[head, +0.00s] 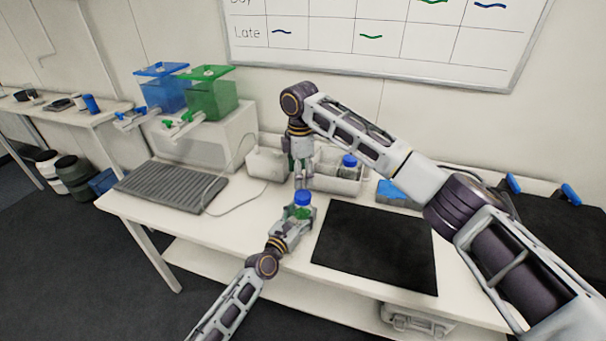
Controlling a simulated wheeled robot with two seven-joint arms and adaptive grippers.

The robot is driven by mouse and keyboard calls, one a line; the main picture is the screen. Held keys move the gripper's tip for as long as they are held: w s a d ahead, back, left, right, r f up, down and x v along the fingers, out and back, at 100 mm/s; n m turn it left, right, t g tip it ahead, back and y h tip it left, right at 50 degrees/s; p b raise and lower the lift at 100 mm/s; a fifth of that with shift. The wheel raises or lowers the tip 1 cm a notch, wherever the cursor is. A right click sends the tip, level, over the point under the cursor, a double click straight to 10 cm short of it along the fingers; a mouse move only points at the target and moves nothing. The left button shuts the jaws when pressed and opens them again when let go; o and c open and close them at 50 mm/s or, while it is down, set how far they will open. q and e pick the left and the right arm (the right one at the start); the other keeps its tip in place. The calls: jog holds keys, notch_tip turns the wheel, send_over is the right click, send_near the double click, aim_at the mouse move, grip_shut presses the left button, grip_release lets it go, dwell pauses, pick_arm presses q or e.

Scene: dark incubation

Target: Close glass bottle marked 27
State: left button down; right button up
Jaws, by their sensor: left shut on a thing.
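A small glass bottle with green contents (299,213) is held upright over the front part of the white table. My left gripper (298,216) is shut around its body. A blue cap (302,198) sits at the bottle's mouth; I cannot tell whether it is seated or loose. My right gripper (303,180) points straight down just above the cap, its fingertips close to it. I cannot tell whether these fingers are touching the cap. The number on the bottle is not readable.
Another blue-capped bottle (348,165) stands in a white bin (345,184) behind. A black mat (375,248) lies right of the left gripper. A grey ribbed pad (170,187) and blue (162,92) and green (210,97) tanks are at left. A thin cable (228,190) crosses the table.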

aim_at(303, 194)
jog(key=shift+s+d+f+n, duration=0.1)
jog(key=shift+d+n, duration=0.1)
jog(key=shift+n, duration=0.45)
jog(key=shift+s+d+n, duration=0.1)
jog(key=shift+d+n, duration=0.1)
jog(key=shift+n, duration=0.45)
jog(key=shift+f, duration=0.1)
jog(key=shift+f, duration=3.95)
